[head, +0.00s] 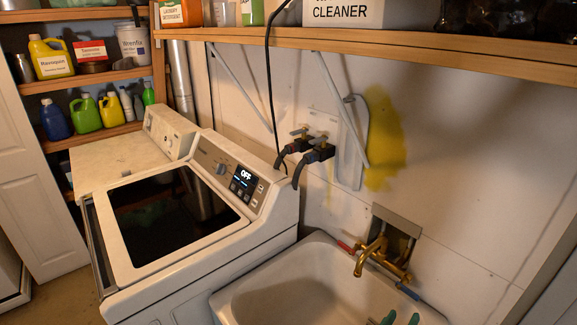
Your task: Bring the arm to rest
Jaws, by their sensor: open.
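My arm and gripper do not show clearly in the head view. Small green tips (388,318) poke up at the bottom edge, over the sink basin. They are cut off by the frame, and I cannot tell what they belong to.
A white utility sink (262,272) with a brass faucet (372,252) stands at bottom right. A washer (163,262) with a dark glass lid is left of it, its display reading OFF. A wooden shelf (400,47) with containers overhangs both. Shelves with bottles (87,114) are at far left.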

